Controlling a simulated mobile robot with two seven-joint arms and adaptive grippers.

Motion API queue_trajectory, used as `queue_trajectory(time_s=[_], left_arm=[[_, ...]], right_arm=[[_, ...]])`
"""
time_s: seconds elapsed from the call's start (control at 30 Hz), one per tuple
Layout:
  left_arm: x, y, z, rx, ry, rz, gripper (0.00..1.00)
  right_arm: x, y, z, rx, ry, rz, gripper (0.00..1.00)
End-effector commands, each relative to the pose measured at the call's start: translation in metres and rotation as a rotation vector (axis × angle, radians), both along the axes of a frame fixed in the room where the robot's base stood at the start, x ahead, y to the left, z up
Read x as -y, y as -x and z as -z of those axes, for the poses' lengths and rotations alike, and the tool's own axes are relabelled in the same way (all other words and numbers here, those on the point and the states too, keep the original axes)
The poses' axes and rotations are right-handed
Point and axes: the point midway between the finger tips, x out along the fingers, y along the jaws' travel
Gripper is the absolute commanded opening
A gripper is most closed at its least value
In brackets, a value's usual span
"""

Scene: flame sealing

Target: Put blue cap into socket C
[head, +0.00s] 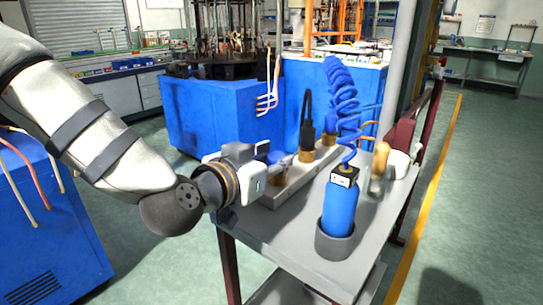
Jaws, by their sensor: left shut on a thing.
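My left gripper (268,160) reaches in from the left over the near end of a pale socket block (294,188) on the grey table. It is shut on a small blue piece, which looks like the blue cap (283,157). The cap is at a brass-coloured socket (278,170); I cannot tell whether it is seated or just above. A black plug with a cable (307,133) stands in another brass socket farther along the block. Socket letters are not readable. My right gripper is not in view.
A blue bottle (340,208) stands in a dark grey cup (334,243) at the front right, with a coiled blue hose (341,92) rising above it. An orange-topped item (380,160) and a white object (398,164) stand behind. The table's front left (270,232) is clear.

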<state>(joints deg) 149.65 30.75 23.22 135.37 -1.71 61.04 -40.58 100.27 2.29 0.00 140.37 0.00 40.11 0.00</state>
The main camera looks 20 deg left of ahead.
Motion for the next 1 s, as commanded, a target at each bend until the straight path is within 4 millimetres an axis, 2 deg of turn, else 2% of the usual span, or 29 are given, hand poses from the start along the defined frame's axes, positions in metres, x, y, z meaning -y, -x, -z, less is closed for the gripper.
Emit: queue_trajectory(time_s=[0.27,0.3,0.4,1.0], left_arm=[[-0.0002,0.0001,0.0050,-0.001,0.000,-0.001,0.19],[-0.0002,0.0000,0.0049,-0.001,0.000,-0.001,0.37],[-0.0002,0.0001,0.0045,0.000,0.000,-0.001,0.56],[-0.0001,0.0000,0.0025,0.001,0.000,0.000,0.56]], right_arm=[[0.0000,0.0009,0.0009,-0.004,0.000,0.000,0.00],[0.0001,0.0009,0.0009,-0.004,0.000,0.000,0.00],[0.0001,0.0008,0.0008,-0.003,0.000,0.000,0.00],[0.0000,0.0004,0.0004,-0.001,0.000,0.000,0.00]])
